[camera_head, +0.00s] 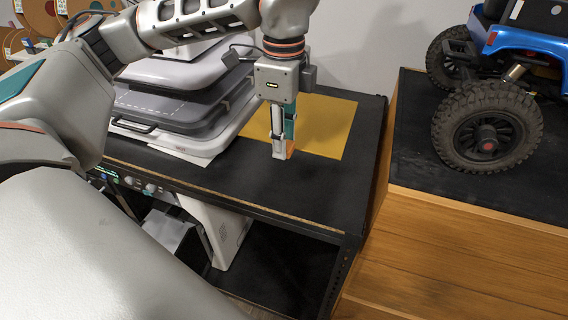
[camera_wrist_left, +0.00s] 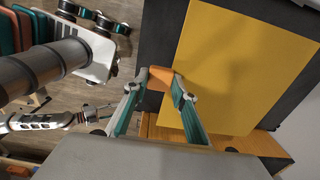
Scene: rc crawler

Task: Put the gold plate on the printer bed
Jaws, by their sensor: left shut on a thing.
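The gold plate (camera_head: 322,125) is a flat yellow sheet over the black tabletop (camera_head: 240,185). It fills much of the right half of the left wrist view (camera_wrist_left: 240,60). My left gripper (camera_head: 283,152) points down at the plate's near edge. I cannot tell whether the plate rests on the tabletop or is slightly raised. No surface is clearly recognisable as the printer bed.
A grey and white layered machine (camera_head: 165,108) stands close left of the plate. A wooden bench (camera_head: 450,240) at the right carries a black mat (camera_head: 415,150) and a blue crawler (camera_head: 530,45) with big tyres. The front strip of black tabletop is clear.

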